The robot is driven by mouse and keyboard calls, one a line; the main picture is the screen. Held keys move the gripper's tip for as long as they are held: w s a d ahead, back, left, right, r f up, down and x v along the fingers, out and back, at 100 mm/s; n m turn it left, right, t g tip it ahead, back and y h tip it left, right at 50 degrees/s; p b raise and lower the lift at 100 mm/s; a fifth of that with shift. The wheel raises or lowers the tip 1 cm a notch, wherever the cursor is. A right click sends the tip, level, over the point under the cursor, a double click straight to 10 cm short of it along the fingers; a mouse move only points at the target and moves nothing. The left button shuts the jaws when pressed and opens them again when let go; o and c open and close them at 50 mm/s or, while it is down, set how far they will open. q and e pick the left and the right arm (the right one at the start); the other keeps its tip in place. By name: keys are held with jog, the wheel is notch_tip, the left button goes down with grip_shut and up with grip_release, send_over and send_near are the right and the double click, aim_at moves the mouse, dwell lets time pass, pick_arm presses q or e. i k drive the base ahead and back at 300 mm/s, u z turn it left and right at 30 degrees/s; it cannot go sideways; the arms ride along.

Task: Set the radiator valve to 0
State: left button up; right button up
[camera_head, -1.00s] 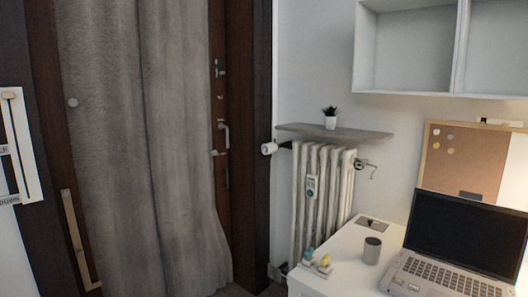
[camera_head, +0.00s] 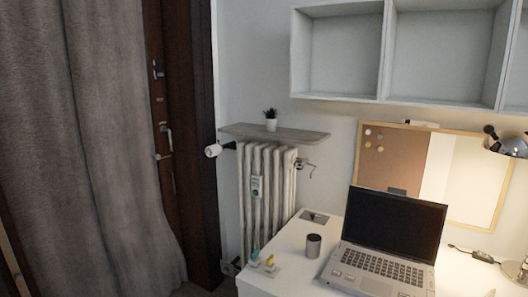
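The radiator (camera_head: 267,195) is a white column type against the wall, left of the desk. A white cylindrical knob (camera_head: 213,150) sticks out to the left of its upper left corner on a dark fitting and looks like the radiator valve. Its markings are too small to read, so its setting cannot be told. A metal fitting (camera_head: 307,168) is at the radiator's upper right. A small grey device (camera_head: 256,188) is on the radiator's front. Neither of my grippers is in view.
A grey shelf (camera_head: 290,134) with a potted plant (camera_head: 271,124) is above the radiator. The white desk (camera_head: 270,284) holds a laptop (camera_head: 385,245) and a dark cup (camera_head: 313,246). A grey curtain (camera_head: 100,150) and dark door frame (camera_head: 190,120) are at the left.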

aim_at(213, 150)
jog(key=z, duration=1.4)
jog(key=i, duration=0.9)
jog(key=u, duration=2.75)
